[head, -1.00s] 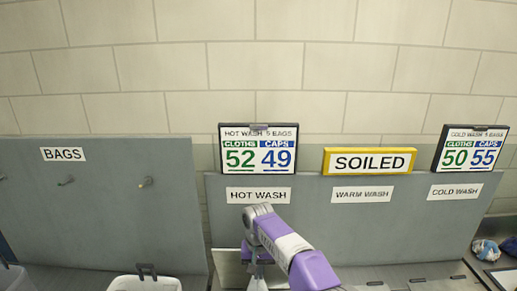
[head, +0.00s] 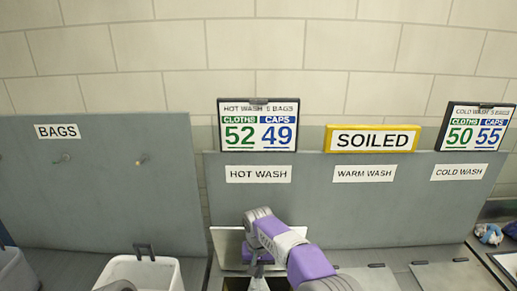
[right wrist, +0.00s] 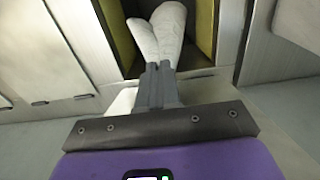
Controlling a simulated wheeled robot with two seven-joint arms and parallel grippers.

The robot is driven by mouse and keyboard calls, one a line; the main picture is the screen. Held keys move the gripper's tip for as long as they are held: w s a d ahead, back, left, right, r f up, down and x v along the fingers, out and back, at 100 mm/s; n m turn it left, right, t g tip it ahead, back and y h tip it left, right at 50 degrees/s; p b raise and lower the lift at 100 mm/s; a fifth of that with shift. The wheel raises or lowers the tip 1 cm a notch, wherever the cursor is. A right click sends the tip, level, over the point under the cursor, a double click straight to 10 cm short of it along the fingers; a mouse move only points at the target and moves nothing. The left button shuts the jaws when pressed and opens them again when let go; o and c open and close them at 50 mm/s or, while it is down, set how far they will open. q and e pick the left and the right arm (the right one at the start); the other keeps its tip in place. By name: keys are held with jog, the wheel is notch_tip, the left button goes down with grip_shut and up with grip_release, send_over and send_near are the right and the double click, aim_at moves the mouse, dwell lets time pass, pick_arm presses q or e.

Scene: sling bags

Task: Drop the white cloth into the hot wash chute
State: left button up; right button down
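My right gripper (right wrist: 158,88) is shut on the white cloth (right wrist: 160,32), which extends beyond the fingertips. In the right wrist view the cloth is over an opening with yellowish inner walls, the hot wash chute (right wrist: 207,25). I cannot tell how deep the cloth is. In the head view my right gripper (head: 256,268) is below the HOT WASH label (head: 258,174), in front of the raised chute lid (head: 228,246). Only a bit of the cloth (head: 258,285) shows there, at the bottom edge. My left gripper is not in view.
White bins (head: 165,271) stand at the lower left, under a BAGS panel (head: 105,190) with hooks. The WARM WASH and COLD WASH lids (head: 450,277) lie shut to the right. Blue and white items (head: 489,233) lie at the far right. Signs stand along the panel top.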

notch_tip(320, 180, down, 8)
jog(key=b, duration=0.3)
jog(key=shift+b, duration=0.4)
jog(key=c, duration=1.8)
grip_release()
jog(key=shift+r, duration=0.1)
jog(key=o, duration=0.5)
jog(key=shift+o, duration=0.6)
jog(key=o, duration=0.5)
jog(key=shift+o, duration=0.5)
jog(key=o, duration=0.6)
jog(key=shift+r, duration=0.15)
